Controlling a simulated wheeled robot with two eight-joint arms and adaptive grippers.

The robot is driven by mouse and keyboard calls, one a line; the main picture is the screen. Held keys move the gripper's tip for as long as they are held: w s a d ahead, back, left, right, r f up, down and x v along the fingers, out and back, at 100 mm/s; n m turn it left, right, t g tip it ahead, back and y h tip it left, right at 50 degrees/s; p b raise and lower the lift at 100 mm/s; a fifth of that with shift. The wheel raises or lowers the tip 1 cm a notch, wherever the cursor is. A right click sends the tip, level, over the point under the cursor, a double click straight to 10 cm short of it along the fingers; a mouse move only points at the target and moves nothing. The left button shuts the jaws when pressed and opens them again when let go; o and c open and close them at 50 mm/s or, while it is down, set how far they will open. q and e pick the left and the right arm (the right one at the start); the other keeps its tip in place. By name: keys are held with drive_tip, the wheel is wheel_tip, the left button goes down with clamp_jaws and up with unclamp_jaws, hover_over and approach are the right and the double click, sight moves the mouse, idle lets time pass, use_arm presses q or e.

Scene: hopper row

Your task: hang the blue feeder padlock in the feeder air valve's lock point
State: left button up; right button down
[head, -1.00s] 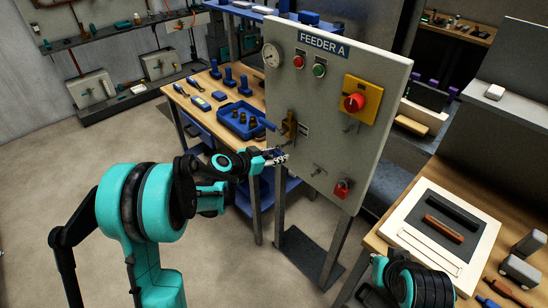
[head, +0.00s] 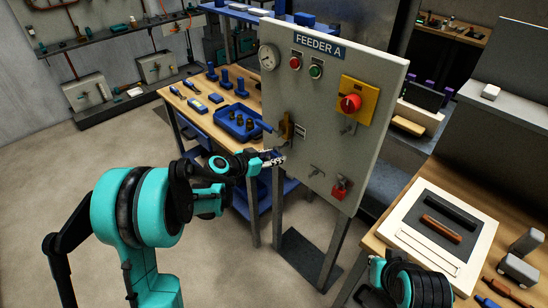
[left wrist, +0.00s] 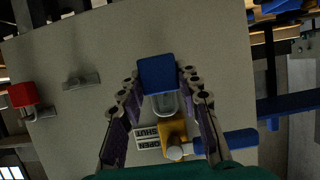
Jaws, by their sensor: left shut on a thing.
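My left gripper (head: 274,158) is in front of the grey panel, just below the feeder air valve. In the left wrist view its fingertips (left wrist: 158,84) are shut on the blue padlock (left wrist: 157,73). The padlock's grey shackle (left wrist: 165,104) points toward the valve's yellow body (left wrist: 172,130); I cannot tell whether they touch. The padlock is not clear in the head view. The valve (head: 286,128) has a blue handle (left wrist: 225,142) standing out sideways beside SHUT and OPEN labels (left wrist: 147,138). My right arm shows at the lower right, but its gripper is out of view.
A red padlock (head: 340,189) hangs low on the panel (head: 350,150), beside a small metal bracket (head: 317,170). A red switch on a yellow plate (head: 351,102) is higher up. A blue tray (head: 238,133) stands on the bench behind. A framed board (head: 405,237) lies at right.

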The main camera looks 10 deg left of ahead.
use_arm(q)
drive_tip(key=shift+w+d, duration=0.1)
drive_tip(key=shift+w+d, duration=0.75)
drive_tip(key=shift+w, duration=0.3)
drive_tip(key=shift+f, duration=0.1)
drive_tip(key=shift+f+b, duration=0.25)
drive_tip(key=shift+b, duration=0.25)
drive_tip(key=o, duration=1.3)
drive_tip(key=shift+c, duration=0.2)
drive_tip(key=shift+s+a+r, duration=0.1)
